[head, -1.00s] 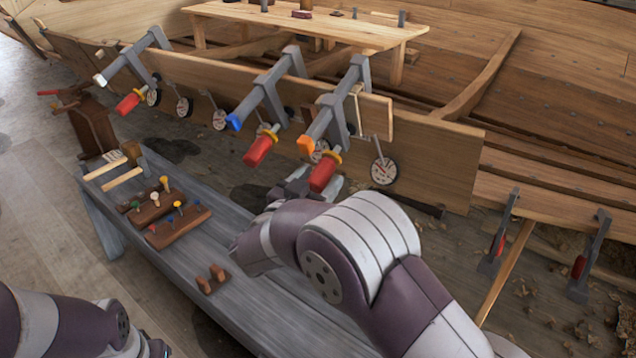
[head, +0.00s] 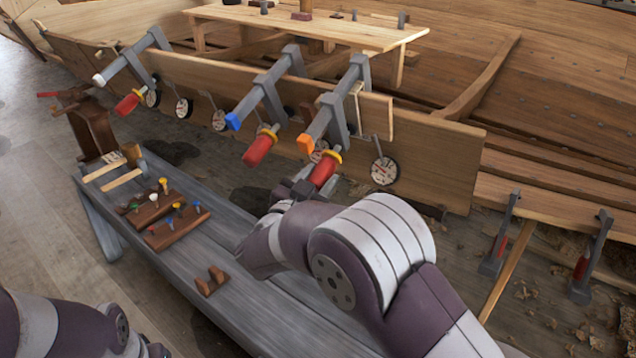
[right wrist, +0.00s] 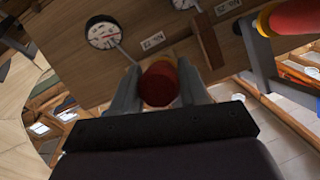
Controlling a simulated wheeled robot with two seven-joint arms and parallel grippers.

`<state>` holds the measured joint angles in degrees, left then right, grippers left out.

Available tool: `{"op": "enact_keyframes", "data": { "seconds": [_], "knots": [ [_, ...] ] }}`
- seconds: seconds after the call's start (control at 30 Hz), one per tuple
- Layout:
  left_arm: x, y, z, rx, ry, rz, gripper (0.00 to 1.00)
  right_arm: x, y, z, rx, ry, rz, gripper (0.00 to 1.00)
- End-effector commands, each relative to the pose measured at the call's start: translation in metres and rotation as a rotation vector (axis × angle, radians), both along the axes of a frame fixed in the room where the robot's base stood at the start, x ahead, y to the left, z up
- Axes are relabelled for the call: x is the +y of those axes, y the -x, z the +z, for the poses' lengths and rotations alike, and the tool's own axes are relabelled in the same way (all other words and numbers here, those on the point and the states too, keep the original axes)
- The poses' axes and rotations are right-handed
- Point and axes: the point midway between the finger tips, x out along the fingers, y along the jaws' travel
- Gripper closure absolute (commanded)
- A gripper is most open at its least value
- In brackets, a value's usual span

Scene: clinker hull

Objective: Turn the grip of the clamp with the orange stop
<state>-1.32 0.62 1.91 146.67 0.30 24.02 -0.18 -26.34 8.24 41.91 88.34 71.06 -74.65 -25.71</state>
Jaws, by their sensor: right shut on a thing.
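The clamp with the orange stop (head: 306,143) is the rightmost of the three grey bar clamps on the plank's upper edge. Its red grip (head: 325,169) hangs at an angle below a yellow collar. My right gripper (head: 315,186) is shut on this grip from below. In the right wrist view the round end of the red grip (right wrist: 159,86) sits between the two grey fingers. My arm hides part of the fingers in the head view. My left gripper (head: 152,349) is low at the bottom left, away from the clamps; its fingers are not clear.
Clamps with a blue stop (head: 233,121) and a white stop (head: 99,80) stand to the left. Round dials (head: 384,171) hang along the plank (head: 440,160). A grey bench (head: 235,265) below holds wooden racks with coloured pegs (head: 177,228).

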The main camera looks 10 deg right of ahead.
Motion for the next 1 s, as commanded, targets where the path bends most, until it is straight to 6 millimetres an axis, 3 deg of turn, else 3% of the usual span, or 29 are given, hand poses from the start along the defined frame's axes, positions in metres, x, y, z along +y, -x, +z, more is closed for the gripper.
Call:
{"op": "enact_keyframes", "data": {
  "seconds": [0.6, 1.0],
  "knots": [
    [0.0, 0.0, -0.061, 0.0, 0.0, 0.0, 0.66, 0.0, 0.0, -0.005, -0.31, -0.316, 0.169, 0.87],
    [0.0, 0.0, -0.077, 0.0, 0.0, 0.0, 0.66, 0.0, 0.0, -0.002, -0.389, -0.398, 0.214, 0.87]
  ]
}}
